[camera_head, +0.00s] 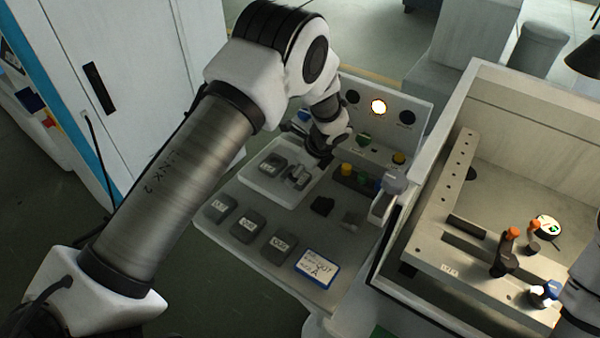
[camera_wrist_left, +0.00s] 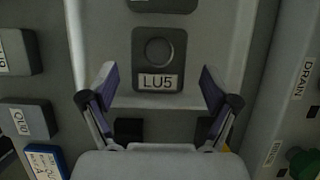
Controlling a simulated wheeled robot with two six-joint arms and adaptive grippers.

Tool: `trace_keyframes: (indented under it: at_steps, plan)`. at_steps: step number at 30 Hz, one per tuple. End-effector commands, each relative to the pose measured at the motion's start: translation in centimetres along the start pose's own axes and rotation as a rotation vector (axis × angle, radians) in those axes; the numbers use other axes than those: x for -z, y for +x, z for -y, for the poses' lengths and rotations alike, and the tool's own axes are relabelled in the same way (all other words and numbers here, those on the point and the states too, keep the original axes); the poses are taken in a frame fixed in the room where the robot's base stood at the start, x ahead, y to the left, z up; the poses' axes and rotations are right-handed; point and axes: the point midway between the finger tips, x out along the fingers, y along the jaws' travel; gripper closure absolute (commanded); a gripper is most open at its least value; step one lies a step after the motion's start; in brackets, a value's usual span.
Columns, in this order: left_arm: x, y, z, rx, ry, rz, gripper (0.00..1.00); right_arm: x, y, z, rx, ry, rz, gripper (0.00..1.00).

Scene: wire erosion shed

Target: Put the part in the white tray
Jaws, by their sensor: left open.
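The white tray (camera_head: 262,194) lies on the grey bench panel and holds two dark grey labelled blocks. One block (camera_head: 272,163) is towards its left; the other (camera_head: 297,177) is towards its right, nearer my arm. In the left wrist view, a block labelled LU5 (camera_wrist_left: 158,52) with a round recess lies on the tray floor (camera_wrist_left: 212,40), and a second block (camera_wrist_left: 162,4) is cut off at the top. My left gripper (camera_head: 324,155) is over the tray's right side. Its fingers (camera_wrist_left: 158,85) are open and empty, with LU5 between and beyond them. My right gripper is not in view.
Several dark labelled blocks (camera_head: 248,226) line the panel's front left, beside a blue-edged sign (camera_head: 317,268). A button panel (camera_head: 379,107) stands behind. A dark block (camera_head: 322,206) lies right of the tray. A walled fixture (camera_head: 450,250) with orange-topped clamps occupies the right.

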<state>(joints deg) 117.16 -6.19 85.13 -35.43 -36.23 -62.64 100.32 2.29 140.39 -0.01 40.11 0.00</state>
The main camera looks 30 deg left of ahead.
Motion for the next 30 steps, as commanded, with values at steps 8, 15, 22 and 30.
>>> trace_keyframes:
  at_steps: [8,15,22,30]
  plan:
    - [0.1,-6.7,0.1,0.006,-0.001,0.002,0.13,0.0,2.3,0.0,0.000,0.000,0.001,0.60]
    - [0.1,-10.7,0.0,0.002,0.000,0.000,0.13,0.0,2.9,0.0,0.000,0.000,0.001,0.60]
    - [0.1,-11.0,0.0,0.000,0.001,-0.001,0.13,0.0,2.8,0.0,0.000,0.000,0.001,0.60]
    - [-0.1,-11.2,0.0,0.000,0.000,-0.001,0.13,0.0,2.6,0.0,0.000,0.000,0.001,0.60]
